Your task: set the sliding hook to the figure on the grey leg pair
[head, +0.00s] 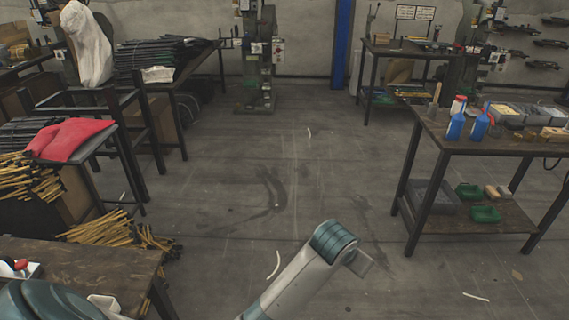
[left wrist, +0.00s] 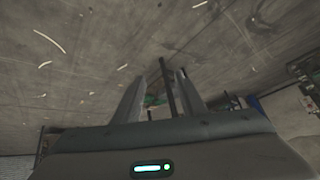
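I cannot make out the sliding hook, its figures or the grey leg pair in either view. My left gripper (left wrist: 160,80) shows in the left wrist view with its two grey fingers apart. A dark upright bar shows in the gap between them, with something green behind; I cannot tell that either is touched. In the head view, a pale arm link of mine with a teal band reaches in from the bottom middle over bare floor. No gripper fingers can be made out there, and my right gripper is not in view.
A wooden bench (head: 75,262) at lower left bears a white item with a red knob (head: 20,265), cut by the edge. A red cloth (head: 70,138) lies behind. A right-hand table (head: 480,143) bears blue bottles (head: 479,124) and trays. The middle floor (head: 270,170) is mostly clear.

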